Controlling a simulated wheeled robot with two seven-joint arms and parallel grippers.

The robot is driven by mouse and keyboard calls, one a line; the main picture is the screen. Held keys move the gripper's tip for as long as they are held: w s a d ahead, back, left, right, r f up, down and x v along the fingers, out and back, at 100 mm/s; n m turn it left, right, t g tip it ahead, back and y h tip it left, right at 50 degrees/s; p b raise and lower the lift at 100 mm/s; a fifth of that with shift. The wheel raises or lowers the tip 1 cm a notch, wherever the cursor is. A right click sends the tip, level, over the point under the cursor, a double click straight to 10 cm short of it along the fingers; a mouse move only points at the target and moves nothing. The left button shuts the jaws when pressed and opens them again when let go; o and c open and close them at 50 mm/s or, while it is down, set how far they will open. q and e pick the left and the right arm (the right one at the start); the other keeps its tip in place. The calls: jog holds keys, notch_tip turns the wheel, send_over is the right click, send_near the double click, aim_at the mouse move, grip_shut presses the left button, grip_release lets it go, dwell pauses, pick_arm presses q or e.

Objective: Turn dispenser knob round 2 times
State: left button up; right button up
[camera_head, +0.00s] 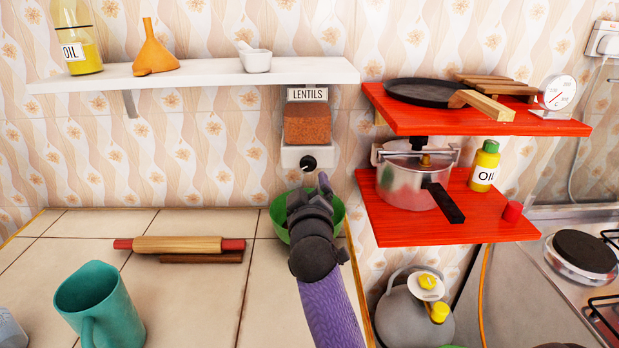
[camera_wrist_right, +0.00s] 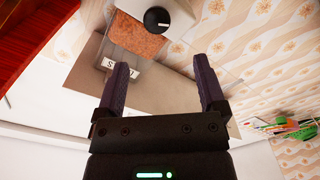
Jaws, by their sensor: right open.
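The dispenser (camera_head: 306,124) hangs under the white shelf, clear-fronted, labelled LENTILS and filled with reddish lentils. Its black round knob (camera_head: 309,163) sits on the white base below. In the right wrist view the picture is turned over, with the knob (camera_wrist_right: 157,20) at the top and the lentils (camera_wrist_right: 140,38) below it. My right gripper (camera_head: 318,186) is just below the knob in the head view. In the wrist view its two fingers (camera_wrist_right: 162,82) are spread with nothing between them, and the knob lies beyond the tips, apart from them. My left gripper is not in view.
A green bowl (camera_head: 278,217) stands under the dispenser, partly hidden by my right gripper. Red shelves (camera_head: 470,120) with a pan and a pot are close on the right. A rolling pin (camera_head: 180,244) and a teal mug (camera_head: 97,305) are on the tiled counter. The white shelf (camera_head: 200,76) is above.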

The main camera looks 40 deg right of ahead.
aim_at(309, 165)
jog(key=w+d+n, duration=0.2)
jog(key=n, duration=0.3)
jog(key=w+d+n, duration=0.2)
jog(key=n, duration=0.4)
jog(key=w+d+n, duration=0.2)
jog(key=n, duration=0.4)
jog(key=shift+w, duration=0.3)
jog(key=shift+w+d+r+b, duration=0.1)
jog(key=shift+w+d+b, duration=0.2)
grip_shut()
